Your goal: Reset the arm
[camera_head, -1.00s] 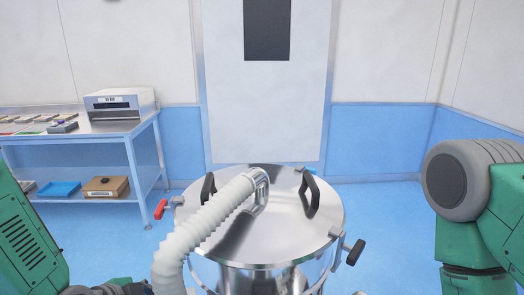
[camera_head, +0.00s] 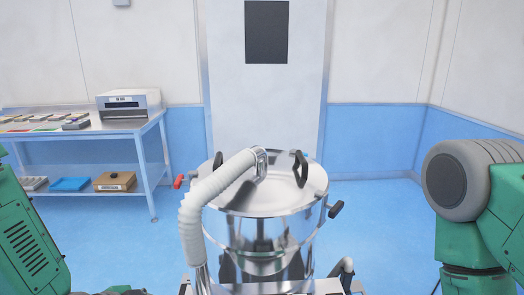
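My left arm, green, shows at the lower left edge, and my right arm, green with a grey joint, stands at the right edge. Neither gripper's fingers can be made out in the head view. A shiny metal vessel (camera_head: 262,203) with a round lid stands in front of me at the centre. The lid has dark loop handles (camera_head: 299,169) and a white ribbed hose (camera_head: 205,205) that bends down at its left side.
A blue-white table (camera_head: 85,135) at the left holds a grey machine (camera_head: 128,104) and several small packets. Its lower shelf carries a blue tray (camera_head: 70,184) and a brown box (camera_head: 114,181). A white door (camera_head: 265,110) is behind the vessel. Blue floor (camera_head: 375,230) is clear to the right.

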